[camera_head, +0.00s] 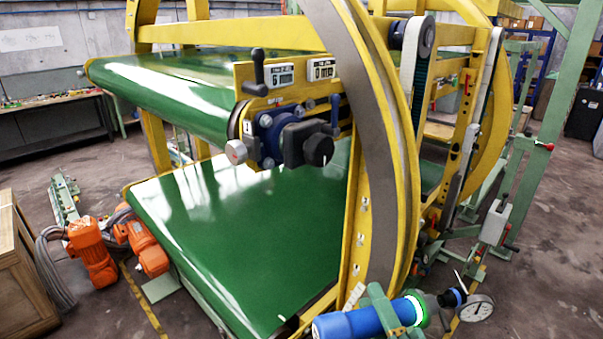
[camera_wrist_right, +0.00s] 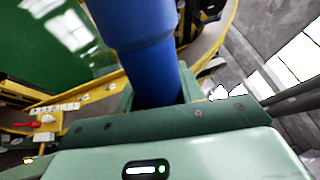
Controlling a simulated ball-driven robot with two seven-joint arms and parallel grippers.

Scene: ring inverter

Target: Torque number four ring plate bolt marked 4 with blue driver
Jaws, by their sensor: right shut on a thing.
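The blue driver (camera_head: 345,324) is held low at the bottom right of the head view, lying roughly level, with a lit green ring near its front end. My right gripper (camera_head: 392,312), pale green, is shut around its blue body. The driver also fills the upper middle of the right wrist view (camera_wrist_right: 145,50). The yellow ring plate (camera_head: 354,250) stands just above the driver, with several small fittings and white tags down its face. The tags are too small to read, so I cannot tell which bolt is marked 4. My left gripper is not in view.
The large yellow ring frame (camera_head: 395,150) rises beside the driver. Green conveyor belts (camera_head: 230,220) lie to its left, with a black-knobbed adjuster (camera_head: 318,150) above. Orange motors (camera_head: 92,250) stand at the left.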

